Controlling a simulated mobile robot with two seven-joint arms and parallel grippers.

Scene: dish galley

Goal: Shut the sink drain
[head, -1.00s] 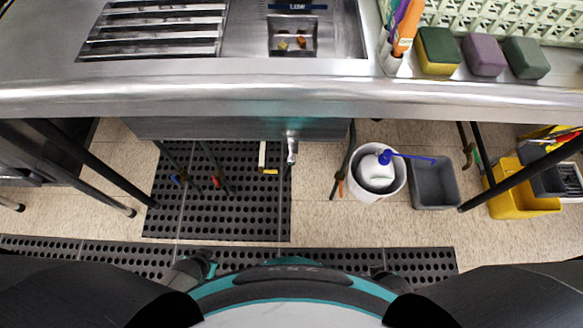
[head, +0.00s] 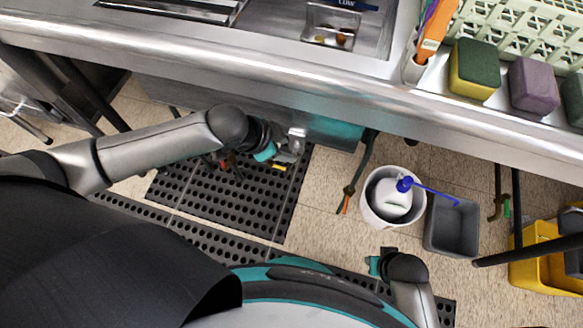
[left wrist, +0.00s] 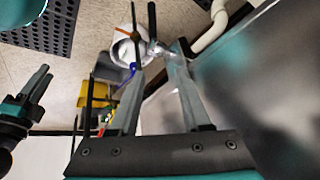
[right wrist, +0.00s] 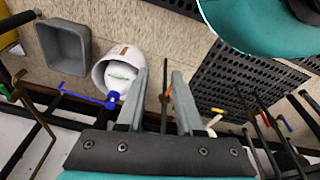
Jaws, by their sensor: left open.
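The sink's drain fitting (head: 297,133) is a pale metal piece below the steel counter's front, at the underside of the sink body (head: 335,130). My left gripper (head: 287,154) is open just below and beside it, partly covering it. A yellow-tipped bar (head: 279,167) shows just below the gripper; I cannot tell whether it belongs to the drain. In the left wrist view a shiny metal part (left wrist: 157,46) shows near the tips of my open left gripper (left wrist: 159,64); contact is unclear. My right gripper (head: 375,265) is open and empty, low near my base; the right wrist view shows its spread fingers (right wrist: 159,72).
A white bucket (head: 366,208) holding a blue-topped bottle (head: 395,198) and a grey bin (head: 433,240) stand on the floor. A yellow bucket (head: 530,273) is at right. Sponges (head: 474,68) sit on the counter above.

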